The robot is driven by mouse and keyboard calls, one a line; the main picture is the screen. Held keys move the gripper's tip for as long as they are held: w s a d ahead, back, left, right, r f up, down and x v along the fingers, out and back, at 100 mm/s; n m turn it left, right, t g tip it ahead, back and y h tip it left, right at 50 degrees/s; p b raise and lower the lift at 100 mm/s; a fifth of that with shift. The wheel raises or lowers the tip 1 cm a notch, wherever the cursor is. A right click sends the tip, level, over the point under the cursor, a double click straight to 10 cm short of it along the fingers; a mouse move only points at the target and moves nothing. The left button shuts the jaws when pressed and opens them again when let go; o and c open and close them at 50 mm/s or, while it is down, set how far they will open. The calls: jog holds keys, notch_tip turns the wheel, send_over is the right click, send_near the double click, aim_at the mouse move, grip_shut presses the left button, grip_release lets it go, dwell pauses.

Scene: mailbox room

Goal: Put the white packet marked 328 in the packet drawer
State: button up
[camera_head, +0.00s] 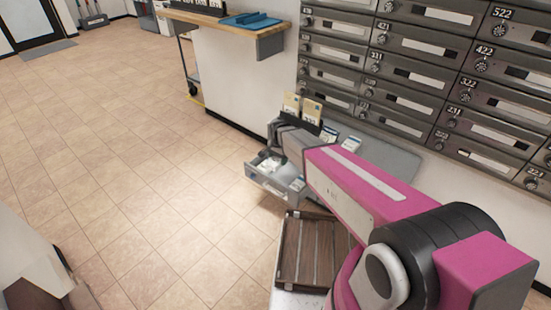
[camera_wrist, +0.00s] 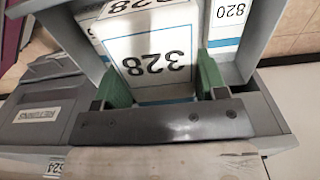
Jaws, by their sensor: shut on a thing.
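The white packet marked 328 (camera_wrist: 155,50) shows upside down in the wrist view, with a blue stripe along its near edge. My gripper (camera_wrist: 162,85) is shut on it, one green finger at each side. The packet lies between the grey walls of the open drawer (camera_wrist: 262,35) as seen from above; I cannot tell whether it touches the bottom. In the head view the pulled-out drawer (camera_head: 262,182) holds white packets, and my gripper (camera_head: 268,156) is over it, partly hidden by my arm.
Another packet marked 820 (camera_wrist: 229,22) is in the drawer beside it. A grey box labelled RETURNS (camera_wrist: 38,114) is at the left of the wrist view. A slatted brown tray (camera_head: 305,250) stands near the drawer, and mailboxes (camera_head: 440,75) line the wall.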

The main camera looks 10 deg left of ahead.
jog(key=shift+w+d+f, duration=0.15)
jog(key=shift+w+f, duration=0.2)
jog(key=shift+f, duration=0.05)
jog(key=shift+w+d+f, duration=0.15)
jog(key=shift+w+f, duration=0.05)
jog(key=shift+f, duration=0.4)
jog(key=shift+w+d+f, duration=0.1)
jog(key=shift+w+f, duration=0.05)
jog(key=shift+f, duration=0.4)
jog(key=shift+w+d+f, duration=0.15)
jog(key=shift+w+f, duration=0.1)
jog(key=shift+f, duration=1.4)
jog(key=shift+w+d+f, duration=0.15)
jog(key=shift+w+f, duration=0.05)
jog(key=shift+f, duration=1.4)
jog(key=shift+w+d+f, duration=0.15)
jog(key=shift+w+f, duration=0.1)
jog(key=shift+f, duration=1.4)
jog(key=o, duration=1)
jog(key=shift+o, duration=0.2)
